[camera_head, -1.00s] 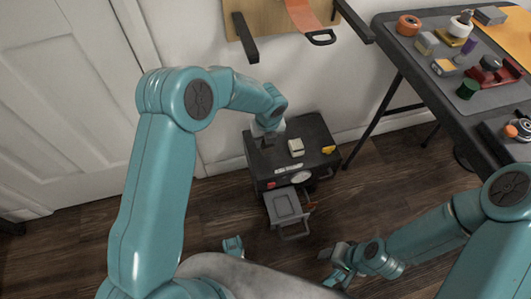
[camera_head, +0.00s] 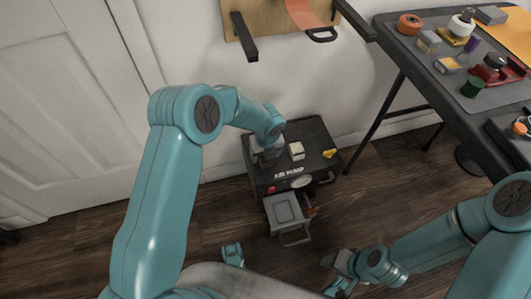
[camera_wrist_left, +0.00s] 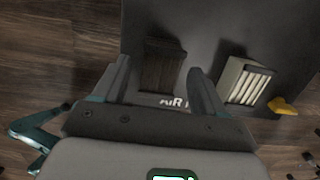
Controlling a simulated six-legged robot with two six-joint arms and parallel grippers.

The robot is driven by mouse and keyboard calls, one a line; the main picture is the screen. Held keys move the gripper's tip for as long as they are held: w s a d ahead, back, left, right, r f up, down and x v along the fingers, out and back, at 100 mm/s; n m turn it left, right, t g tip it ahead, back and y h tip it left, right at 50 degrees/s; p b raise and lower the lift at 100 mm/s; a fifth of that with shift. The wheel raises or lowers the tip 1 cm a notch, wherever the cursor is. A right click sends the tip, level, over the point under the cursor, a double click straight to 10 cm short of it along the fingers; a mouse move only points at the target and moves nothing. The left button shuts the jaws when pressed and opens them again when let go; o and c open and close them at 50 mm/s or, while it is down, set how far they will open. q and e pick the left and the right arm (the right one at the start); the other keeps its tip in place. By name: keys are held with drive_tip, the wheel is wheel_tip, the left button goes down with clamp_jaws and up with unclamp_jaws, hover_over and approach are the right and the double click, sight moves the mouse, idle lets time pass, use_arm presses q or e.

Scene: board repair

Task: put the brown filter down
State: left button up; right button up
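The brown filter (camera_wrist_left: 162,66) is a dark ribbed block in the left wrist view, on top of the black box (camera_wrist_left: 205,30). My left gripper (camera_wrist_left: 158,82) has its two fingers spread, one on each side of the filter's near end, with a gap showing beside it. In the head view my left gripper (camera_head: 264,153) is low over the left part of the black box (camera_head: 318,140), and I cannot make out the filter there. A pale ribbed filter (camera_head: 296,150) lies to its right; it also shows in the left wrist view (camera_wrist_left: 248,83). My right gripper (camera_head: 342,274) is low at the bottom, its fingers unclear.
A small yellow piece (camera_head: 329,153) sits on the box's right part. A grey drawer or tray (camera_head: 285,210) sticks out from the box's front. A workbench (camera_head: 421,72) with several small parts stands at the right. Floor is clear left of the box.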

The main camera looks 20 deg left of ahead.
use_arm(q)
drive_tip(key=shift+r, duration=0.1)
wheel_tip(320, 180, up, 11)
drive_tip(key=s+p, duration=0.1)
drive_tip(key=p, duration=0.3)
drive_tip(key=s+d+f+n+h, duration=0.1)
drive_tip(key=s+f+n, duration=0.3)
drive_tip(key=s+n, duration=0.4)
drive_tip(key=s+d+f+n+h, duration=0.1)
drive_tip(key=s+f+n, duration=0.3)
drive_tip(key=s+n, duration=0.5)
drive_tip(key=s+d+f+n+g+h, duration=0.1)
drive_tip(key=s+d+f+n+h, duration=0.1)
drive_tip(key=s+n, duration=0.7)
drive_tip(key=f+n+h, duration=0.1)
drive_tip(key=n, duration=0.4)
drive_tip(key=shift+f, duration=0.4)
drive_tip(key=shift+s+r+p, duration=0.1)
drive_tip(key=shift+p, duration=0.2)
